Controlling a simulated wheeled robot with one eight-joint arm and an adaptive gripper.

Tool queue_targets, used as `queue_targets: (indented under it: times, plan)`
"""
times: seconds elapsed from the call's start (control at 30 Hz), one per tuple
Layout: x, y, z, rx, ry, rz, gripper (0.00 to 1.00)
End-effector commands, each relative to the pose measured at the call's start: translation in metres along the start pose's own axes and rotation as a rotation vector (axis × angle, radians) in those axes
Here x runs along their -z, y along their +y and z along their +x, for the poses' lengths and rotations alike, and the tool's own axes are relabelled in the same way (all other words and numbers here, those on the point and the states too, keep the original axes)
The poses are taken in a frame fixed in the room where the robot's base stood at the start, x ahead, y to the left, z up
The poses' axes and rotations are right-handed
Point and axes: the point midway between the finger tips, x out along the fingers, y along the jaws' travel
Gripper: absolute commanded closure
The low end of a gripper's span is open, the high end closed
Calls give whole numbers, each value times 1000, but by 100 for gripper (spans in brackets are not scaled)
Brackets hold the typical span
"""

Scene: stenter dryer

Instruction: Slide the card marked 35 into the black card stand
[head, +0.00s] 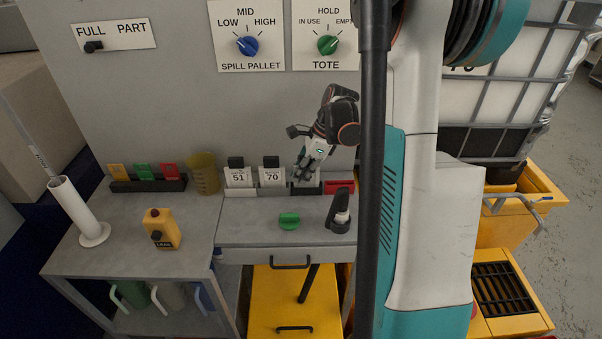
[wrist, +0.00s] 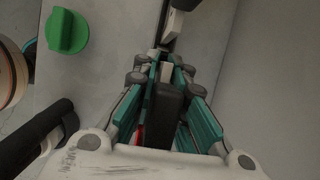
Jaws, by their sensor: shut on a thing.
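My gripper (head: 304,172) is over the back of the bench, right of the cards marked 51 (head: 238,176) and 70 (head: 272,176). In the wrist view its fingers (wrist: 168,80) are shut on the black grip of a card (wrist: 168,102). A little white shows at the card's far end. No number shows on it, so I cannot read whether it is 35. The black card stand (head: 306,189) is directly below my gripper, partly hidden by it. I cannot tell whether the held card is in the stand's slot or just above it.
A red block (head: 340,186) sits right beside the black stand. A green knob (head: 289,220) and a black-handled tool (head: 339,213) lie in front. A yellow beaker (head: 203,174), a black rack (head: 148,185) and a yellow bottle (head: 161,229) stand left. The grey panel rises close behind.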

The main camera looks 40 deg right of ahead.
Motion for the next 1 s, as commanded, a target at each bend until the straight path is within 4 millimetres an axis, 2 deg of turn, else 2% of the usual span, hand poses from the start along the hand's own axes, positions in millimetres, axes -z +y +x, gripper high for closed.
queue_targets:
  times: [0.03, 0.07, 0.1, 0.13, 0.17, 0.57, 0.67, 1.0]
  plan:
    - [1, 0, 2, 0, 0, 0, 100]
    - [0, 0, 1, 0, 0, 0, 82]
    - [0, 0, 1, 0, 0, 0, 73]
    - [0, 0, 1, 0, 0, 0, 66]
    - [0, 0, 1, 0, 0, 0, 64]
    - [0, 0, -5, 0, 0, 0, 64]
    - [0, 0, -17, 1, 0, 1, 64]
    - [1, 0, -84, 0, 0, 2, 64]
